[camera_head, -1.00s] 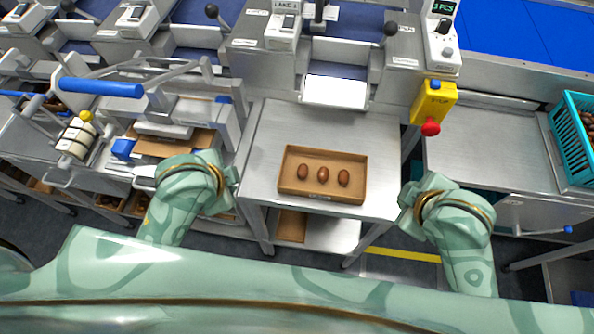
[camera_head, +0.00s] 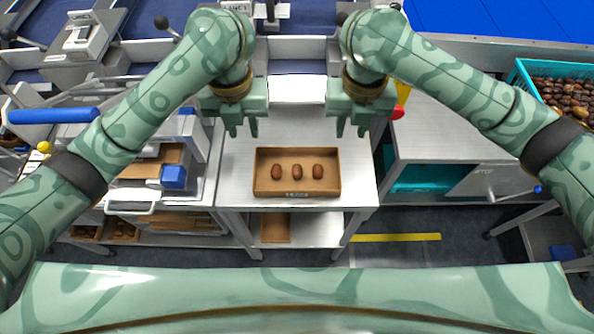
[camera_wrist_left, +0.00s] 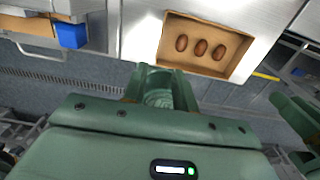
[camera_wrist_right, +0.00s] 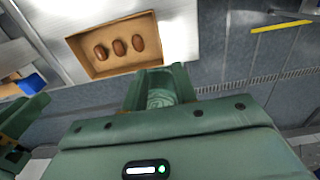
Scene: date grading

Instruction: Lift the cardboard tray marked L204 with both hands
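The cardboard tray (camera_head: 325,190) lies flat on the steel table with three brown dates (camera_head: 297,171) in a row inside. A small label (camera_head: 297,194) is on its front wall, too small to read surely. The tray also shows in the left wrist view (camera_wrist_left: 233,72) and in the right wrist view (camera_wrist_right: 88,67). My left gripper (camera_head: 242,130) is open and empty, above the table beyond the tray's far left corner. My right gripper (camera_head: 351,130) is open and empty, beyond its far right corner. Neither touches the tray.
The steel table (camera_head: 235,175) is bare around the tray. A teal crate of dates (camera_head: 518,75) stands at the right. A red button (camera_head: 397,112) is close behind my right gripper. A blue-handled frame (camera_head: 55,116) is at the left. A shelf with flat cardboard (camera_head: 276,230) is below.

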